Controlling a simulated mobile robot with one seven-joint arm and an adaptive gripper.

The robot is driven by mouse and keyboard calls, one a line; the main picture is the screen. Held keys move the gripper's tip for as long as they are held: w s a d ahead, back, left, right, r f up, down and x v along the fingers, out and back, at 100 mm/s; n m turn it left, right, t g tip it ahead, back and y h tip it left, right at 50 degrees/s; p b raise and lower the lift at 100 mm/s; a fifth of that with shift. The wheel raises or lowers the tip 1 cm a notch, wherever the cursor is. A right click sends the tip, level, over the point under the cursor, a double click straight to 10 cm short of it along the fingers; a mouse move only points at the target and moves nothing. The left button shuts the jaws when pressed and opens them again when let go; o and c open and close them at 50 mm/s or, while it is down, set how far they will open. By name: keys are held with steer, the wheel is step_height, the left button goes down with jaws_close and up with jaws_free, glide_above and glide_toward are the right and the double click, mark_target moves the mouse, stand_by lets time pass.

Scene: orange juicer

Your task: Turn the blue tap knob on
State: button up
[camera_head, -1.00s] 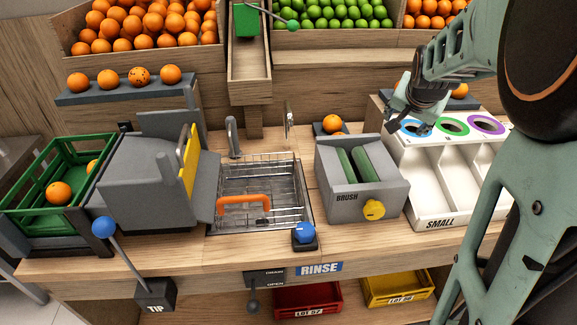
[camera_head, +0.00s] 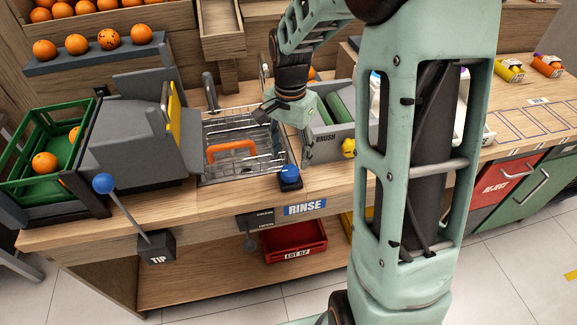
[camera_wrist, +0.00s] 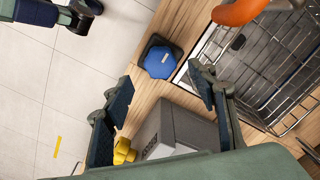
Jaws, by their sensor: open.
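The blue tap knob (camera_head: 289,175) sits on a dark square base on the counter, at the front right of the sink. It also shows in the wrist view (camera_wrist: 160,60), beyond my two fingertips and not touched by them. A small mark shows on its top. My gripper (camera_head: 287,132) is open and empty, above the sink's right edge near the brush box. In the wrist view its two padded fingers (camera_wrist: 158,104) stand well apart. The grey tap (camera_head: 210,92) rises behind the sink (camera_head: 245,165).
A wire basket with an orange handle (camera_head: 232,149) lies in the sink. The grey brush box (camera_head: 355,140) with a yellow knob (camera_head: 348,148) stands right of the blue knob. A blue-balled lever (camera_head: 104,184) rises at the front left. The counter before the sink is clear.

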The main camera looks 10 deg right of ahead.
mark_target(290, 170)
step_height(290, 170, down, 5)
steer(key=shift+f, duration=0.15)
steer(key=c, duration=1.2)
